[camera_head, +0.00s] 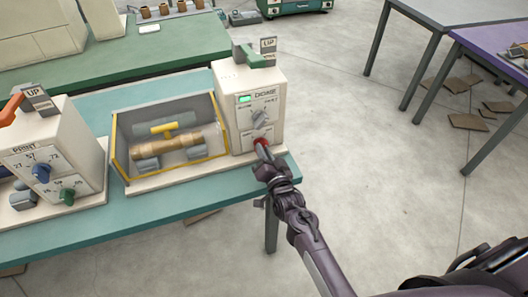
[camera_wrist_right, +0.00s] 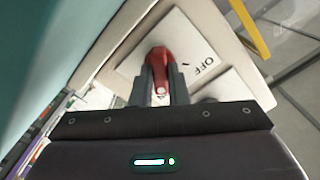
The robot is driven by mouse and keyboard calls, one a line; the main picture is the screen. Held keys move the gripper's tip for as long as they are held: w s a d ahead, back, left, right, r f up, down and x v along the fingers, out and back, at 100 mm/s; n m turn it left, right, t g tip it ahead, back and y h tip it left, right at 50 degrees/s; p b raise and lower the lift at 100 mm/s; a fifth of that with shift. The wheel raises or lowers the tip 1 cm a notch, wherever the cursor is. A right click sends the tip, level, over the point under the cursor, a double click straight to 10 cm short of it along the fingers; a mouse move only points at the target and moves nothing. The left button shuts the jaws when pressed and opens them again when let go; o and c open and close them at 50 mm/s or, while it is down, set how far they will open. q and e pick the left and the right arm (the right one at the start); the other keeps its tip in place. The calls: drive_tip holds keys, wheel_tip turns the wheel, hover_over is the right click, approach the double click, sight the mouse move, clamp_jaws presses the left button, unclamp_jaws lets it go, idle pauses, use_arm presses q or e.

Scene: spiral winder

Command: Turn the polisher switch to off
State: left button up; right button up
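A cream machine box (camera_head: 229,88) on the teal bench has a small green lamp (camera_head: 246,99), a grey dial (camera_head: 260,118) and a red switch (camera_head: 262,143) low on its front. My right gripper (camera_head: 264,158) reaches up to the red switch. In the right wrist view the two fingers of this gripper (camera_wrist_right: 162,90) lie on either side of the red switch (camera_wrist_right: 160,62) and appear shut on it. The word OFF is printed beside the switch on the white plate (camera_wrist_right: 195,50). The fingers partly hide the switch. My left gripper is not in view.
A yellow-framed clear case (camera_head: 121,150) with a brass roller stands left of the box. Another cream box (camera_head: 75,135) with blue and green knobs stands farther left on the teal bench (camera_head: 160,205). Open floor (camera_head: 350,150) lies to the right, before a purple table (camera_head: 490,40).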

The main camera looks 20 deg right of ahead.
clamp_jaws()
drive_tip(key=n, duration=0.3)
drive_tip(key=shift+n+p, duration=0.3)
drive_tip(key=shift+n, duration=0.1)
drive_tip(key=n, duration=0.4)
drive_tip(key=shift+n, duration=0.3)
drive_tip(key=n+p, duration=0.1)
drive_tip(key=n, duration=0.2)
drive_tip(key=shift+n, duration=2.2)
drive_tip(key=o, duration=0.7)
unclamp_jaws()
